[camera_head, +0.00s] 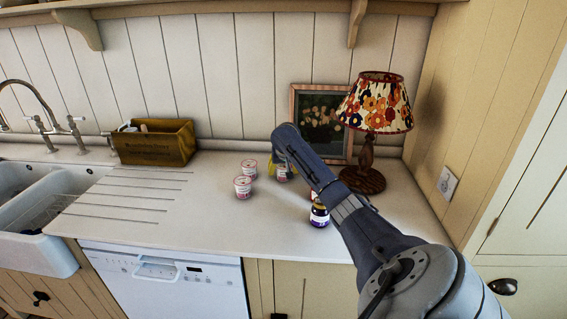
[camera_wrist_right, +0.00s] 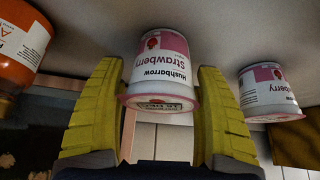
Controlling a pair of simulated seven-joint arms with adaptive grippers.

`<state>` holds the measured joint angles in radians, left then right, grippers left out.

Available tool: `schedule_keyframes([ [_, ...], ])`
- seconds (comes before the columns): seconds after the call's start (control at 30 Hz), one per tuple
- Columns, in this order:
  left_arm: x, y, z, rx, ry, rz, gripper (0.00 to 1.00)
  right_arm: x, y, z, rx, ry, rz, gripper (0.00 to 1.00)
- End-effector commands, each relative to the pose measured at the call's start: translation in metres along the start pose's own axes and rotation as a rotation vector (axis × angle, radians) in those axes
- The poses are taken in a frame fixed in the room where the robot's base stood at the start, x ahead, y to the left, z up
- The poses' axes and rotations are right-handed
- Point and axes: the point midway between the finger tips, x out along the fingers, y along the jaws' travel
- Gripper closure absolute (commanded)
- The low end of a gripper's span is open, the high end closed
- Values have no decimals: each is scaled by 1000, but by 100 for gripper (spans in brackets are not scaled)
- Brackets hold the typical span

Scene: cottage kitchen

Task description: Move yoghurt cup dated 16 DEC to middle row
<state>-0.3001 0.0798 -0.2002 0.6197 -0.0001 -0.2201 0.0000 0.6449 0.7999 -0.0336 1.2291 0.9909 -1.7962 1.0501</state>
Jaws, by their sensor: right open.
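Three white-and-pink yoghurt cups stand on the counter in the head view: a front one (camera_head: 242,188), one behind it (camera_head: 249,169), and one (camera_head: 283,175) at my right gripper (camera_head: 275,170), partly hidden by it. In the right wrist view, which looks upside down, a Hushbarrow Strawberry cup (camera_wrist_right: 161,62) is between the open yellow fingers. Slim gaps show beside it. The print on its lid is too small to read surely. A second strawberry cup (camera_wrist_right: 268,88) is outside the fingers on the right. My left gripper is out of view.
A dark jar (camera_head: 319,215) stands beside my right forearm; another jar is mostly hidden behind the arm. An orange jar (camera_wrist_right: 22,45) shows in the wrist view. A lamp (camera_head: 375,105), a framed picture (camera_head: 310,103) and a wooden box (camera_head: 155,143) stand farther back. The drainer area is clear.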

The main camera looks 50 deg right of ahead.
Motion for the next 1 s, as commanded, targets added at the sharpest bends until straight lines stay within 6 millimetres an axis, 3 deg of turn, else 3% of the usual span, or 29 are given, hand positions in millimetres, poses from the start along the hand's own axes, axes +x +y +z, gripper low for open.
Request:
schedule_keyframes([
  [0.6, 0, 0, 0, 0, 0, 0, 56, -94, 0, -1, -1, 4, -1, 30],
  [1.0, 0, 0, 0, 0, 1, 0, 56, -118, 0, 0, 0, 1, 0, 30],
])
